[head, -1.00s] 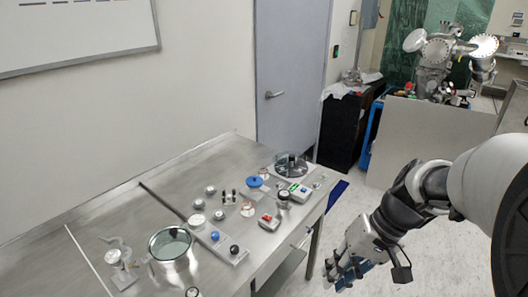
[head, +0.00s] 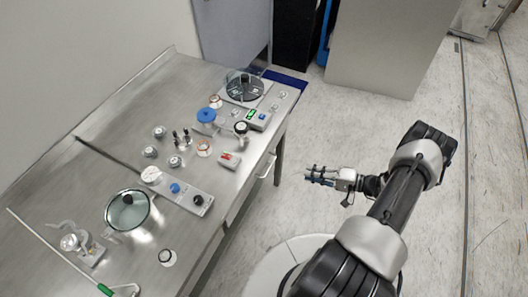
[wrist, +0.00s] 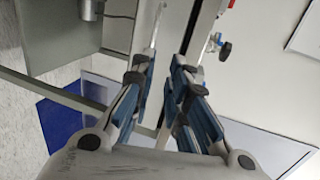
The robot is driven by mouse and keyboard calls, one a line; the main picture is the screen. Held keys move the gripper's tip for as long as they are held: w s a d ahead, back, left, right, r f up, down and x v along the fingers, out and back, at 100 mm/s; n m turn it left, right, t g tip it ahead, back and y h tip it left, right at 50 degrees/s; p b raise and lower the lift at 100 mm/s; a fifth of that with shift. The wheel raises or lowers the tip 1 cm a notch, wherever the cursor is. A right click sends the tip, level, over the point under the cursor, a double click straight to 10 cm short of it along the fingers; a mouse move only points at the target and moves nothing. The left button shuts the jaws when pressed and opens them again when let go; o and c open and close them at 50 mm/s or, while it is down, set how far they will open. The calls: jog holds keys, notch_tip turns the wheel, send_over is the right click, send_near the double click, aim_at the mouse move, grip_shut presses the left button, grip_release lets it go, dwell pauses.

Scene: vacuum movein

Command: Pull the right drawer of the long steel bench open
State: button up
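The long steel bench (head: 170,95) fills the left of the head view, with its drawer side facing right. A pale bar handle (head: 267,166) shows under the bench edge, on the right drawer; most of the drawer front is hidden by the steep angle. The drawer looks shut. My gripper (head: 312,176) is out over the floor to the right of the handle, apart from it and pointing at the bench. In the wrist view my gripper (wrist: 161,66) is open, with a gap between its blue-padded fingers and nothing held. A thin pale bar lies beyond the fingertips.
On the bench stand a glass-lidded pot (head: 127,209), a black-and-glass round dish (head: 244,88), a blue-topped part (head: 206,116), a green-buttoned box (head: 258,120) and small fittings. A blue floor patch (head: 287,82) lies behind the bench.

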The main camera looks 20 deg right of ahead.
jog(key=shift+t+h, duration=0.3)
jog(key=shift+t, duration=0.2)
jog(key=x, duration=0.6)
jog(key=f+b+x, duration=0.1)
jog(key=x, duration=1)
jog(key=shift+w+f+b, duration=0.2)
jog(key=shift+f+b, duration=0.1)
jog(key=shift+f, duration=0.1)
jog(key=shift+c, duration=0.4)
grip_shut()
